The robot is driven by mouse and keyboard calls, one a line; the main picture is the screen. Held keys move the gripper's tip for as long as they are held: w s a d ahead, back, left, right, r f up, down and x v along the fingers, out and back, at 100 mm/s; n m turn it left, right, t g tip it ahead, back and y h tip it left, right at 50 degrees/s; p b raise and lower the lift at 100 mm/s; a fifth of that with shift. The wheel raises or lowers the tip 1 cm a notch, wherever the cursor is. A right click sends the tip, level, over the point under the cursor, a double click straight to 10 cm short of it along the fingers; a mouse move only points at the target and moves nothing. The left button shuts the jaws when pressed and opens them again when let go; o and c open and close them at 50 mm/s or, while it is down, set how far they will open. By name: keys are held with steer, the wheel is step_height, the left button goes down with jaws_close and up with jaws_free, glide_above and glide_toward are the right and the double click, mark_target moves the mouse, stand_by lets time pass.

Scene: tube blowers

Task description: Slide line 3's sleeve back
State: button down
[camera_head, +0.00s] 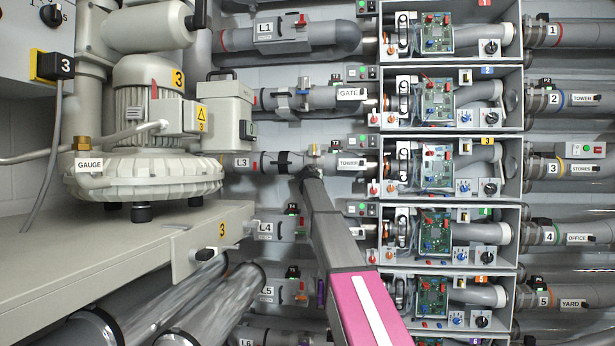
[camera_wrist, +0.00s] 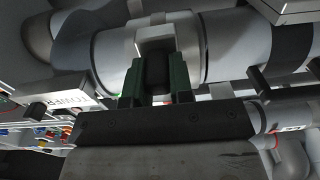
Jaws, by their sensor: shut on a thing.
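Line 3's pipe (camera_head: 265,162) runs level across the head view between the L3 label (camera_head: 241,162) and the TOWER label (camera_head: 350,163). My gripper (camera_head: 311,172) reaches it from below, just left of the TOWER label; my arm covers part of the area. In the wrist view the two green-padded fingers of my gripper (camera_wrist: 156,86) are shut on a dark grip block. The block sits under a pale bracket (camera_wrist: 155,45) on the grey sleeve (camera_wrist: 192,50) around the pipe. Whether the sleeve covers a pipe gap cannot be told.
A grey blower (camera_head: 145,175) on a shelf stands left of the pipe. Open control boxes (camera_head: 440,170) with circuit boards stand to the right. Other lines run close above and below, including the L4 pipe (camera_head: 285,229). Room around my arm is narrow.

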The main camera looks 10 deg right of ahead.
steer(key=shift+s+d, duration=0.1)
steer(key=shift+d, duration=0.1)
steer(key=c, duration=1)
jaws_free()
steer(key=shift+d, duration=0.1)
steer(key=v, duration=1)
steer(key=shift+s, duration=0.4)
